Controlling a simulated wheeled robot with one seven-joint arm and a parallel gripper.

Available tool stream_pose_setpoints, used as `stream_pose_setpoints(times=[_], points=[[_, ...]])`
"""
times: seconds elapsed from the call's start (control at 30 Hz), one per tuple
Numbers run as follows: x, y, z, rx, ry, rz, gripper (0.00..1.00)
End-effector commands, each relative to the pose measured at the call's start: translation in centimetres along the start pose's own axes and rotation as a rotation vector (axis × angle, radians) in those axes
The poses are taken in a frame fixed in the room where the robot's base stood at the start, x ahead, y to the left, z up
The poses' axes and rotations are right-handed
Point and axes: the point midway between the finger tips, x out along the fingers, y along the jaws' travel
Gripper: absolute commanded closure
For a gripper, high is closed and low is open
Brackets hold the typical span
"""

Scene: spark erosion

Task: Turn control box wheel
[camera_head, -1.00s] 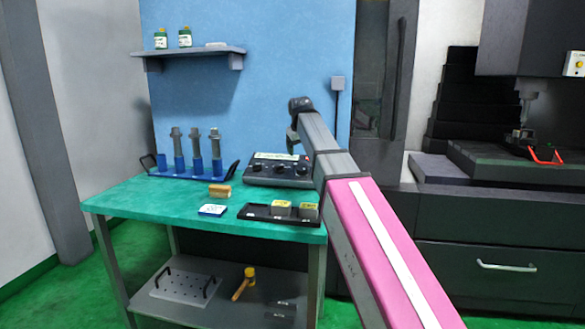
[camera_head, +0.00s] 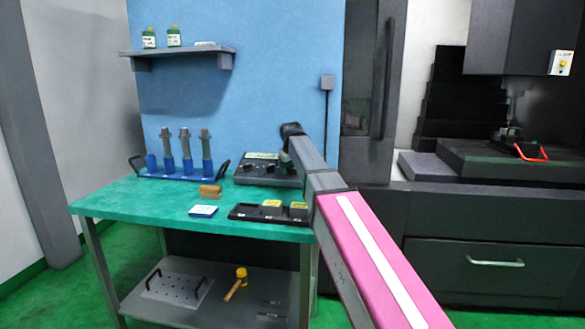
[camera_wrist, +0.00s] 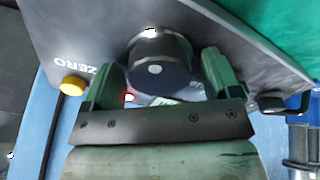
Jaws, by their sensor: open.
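The control box (camera_head: 262,168) is a dark grey box at the back right of the green table. In the wrist view its sloping panel (camera_wrist: 80,30) fills the upper part, with "ZERO" lettering and a yellow button (camera_wrist: 72,86). A round black wheel (camera_wrist: 160,60) with a pale dot stands out from the panel. My gripper (camera_wrist: 165,78) is open, one green finger on each side of the wheel. I cannot tell whether the fingers touch it. In the head view my arm hides the gripper and part of the box.
A black tray (camera_head: 242,212) with small blocks, a white-blue card (camera_head: 203,211) and a brown block (camera_head: 210,191) lie on the green table (camera_head: 120,203) in front of the box. A blue rack (camera_head: 180,175) with upright holders stands at left. A shelf (camera_head: 180,52) hangs above.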

Motion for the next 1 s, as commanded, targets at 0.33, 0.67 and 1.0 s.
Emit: stream_pose_setpoints(times=[0.33,0.67,1.0], points=[[0.01,0.0,0.0,0.0,0.0,0.0,0.63],[0.14,-0.01,0.04,0.047,-0.002,0.003,0.65],[0.23,0.05,0.09,0.326,-0.004,0.025,0.65]])
